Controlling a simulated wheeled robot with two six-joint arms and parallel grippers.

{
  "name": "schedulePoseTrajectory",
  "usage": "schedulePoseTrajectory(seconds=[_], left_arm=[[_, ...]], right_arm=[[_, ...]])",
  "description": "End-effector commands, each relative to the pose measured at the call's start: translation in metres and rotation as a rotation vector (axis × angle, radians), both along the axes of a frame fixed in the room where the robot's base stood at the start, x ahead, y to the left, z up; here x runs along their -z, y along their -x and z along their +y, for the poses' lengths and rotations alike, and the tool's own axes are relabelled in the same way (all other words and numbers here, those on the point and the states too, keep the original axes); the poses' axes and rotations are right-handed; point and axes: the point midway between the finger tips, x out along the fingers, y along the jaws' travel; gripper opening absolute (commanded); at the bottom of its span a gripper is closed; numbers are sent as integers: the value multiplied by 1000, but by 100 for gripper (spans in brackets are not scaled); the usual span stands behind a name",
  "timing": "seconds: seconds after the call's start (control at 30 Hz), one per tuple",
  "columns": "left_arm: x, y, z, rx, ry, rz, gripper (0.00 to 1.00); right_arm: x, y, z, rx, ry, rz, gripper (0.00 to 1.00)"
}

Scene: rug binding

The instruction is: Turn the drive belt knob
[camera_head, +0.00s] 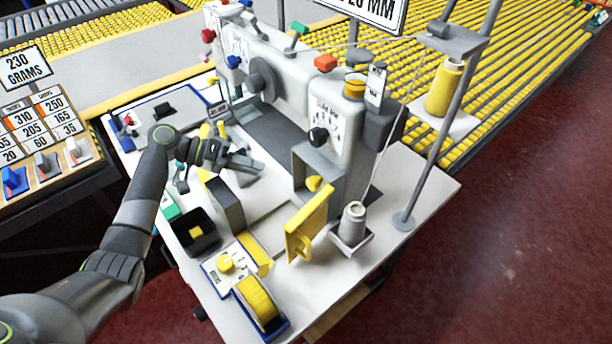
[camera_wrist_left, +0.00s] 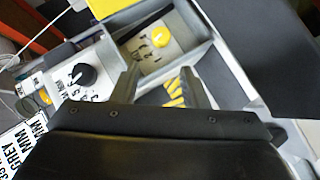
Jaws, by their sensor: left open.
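A yellow knob (camera_head: 314,183) sits inside an open grey compartment (camera_head: 310,160) on the sewing machine. In the left wrist view the yellow knob (camera_wrist_left: 159,39) is on a pale plate with printed marks. A black knob (camera_head: 318,135) is on the machine's face above; it also shows in the left wrist view (camera_wrist_left: 82,74). I cannot tell by label which one is the drive belt knob. My left gripper (camera_head: 252,166) is open and empty, left of the compartment and apart from both knobs. In the left wrist view its fingers (camera_wrist_left: 160,85) point toward the compartment. My right gripper is out of view.
A yellow cover (camera_head: 307,225) stands open in front of the compartment. A grey thread cone (camera_head: 351,222), a thread stand pole (camera_head: 452,120) and a yellow tape roll (camera_head: 257,299) are nearby. A dark upright block (camera_head: 225,207) and a black bin (camera_head: 197,233) stand below my gripper.

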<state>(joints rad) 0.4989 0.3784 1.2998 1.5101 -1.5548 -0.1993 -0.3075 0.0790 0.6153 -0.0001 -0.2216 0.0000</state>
Motion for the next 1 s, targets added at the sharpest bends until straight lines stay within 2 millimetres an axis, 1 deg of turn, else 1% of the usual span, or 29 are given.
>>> schedulePoseTrajectory(seconds=[0.03,0.07,0.17,0.27,0.4,0.5,0.6,0.73,0.83,1.0], left_arm=[[1,-1,-12,2,7,3,40],[4,-1,-18,2,4,4,40],[13,-4,-39,1,6,4,40],[22,-5,-59,2,4,4,40],[34,-8,-86,2,3,5,40],[42,-10,-102,2,2,4,40],[49,-11,-115,0,2,3,40],[54,-13,-125,0,0,1,40],[56,-13,-129,0,0,1,40],[57,-13,-129,0,-1,0,40]], right_arm=[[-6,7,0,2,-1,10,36],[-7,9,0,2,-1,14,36],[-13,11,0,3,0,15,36],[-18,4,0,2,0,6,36],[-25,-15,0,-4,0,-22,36],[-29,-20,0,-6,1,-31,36],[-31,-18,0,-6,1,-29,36],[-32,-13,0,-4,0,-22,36],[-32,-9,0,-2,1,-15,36],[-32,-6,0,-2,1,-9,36]])
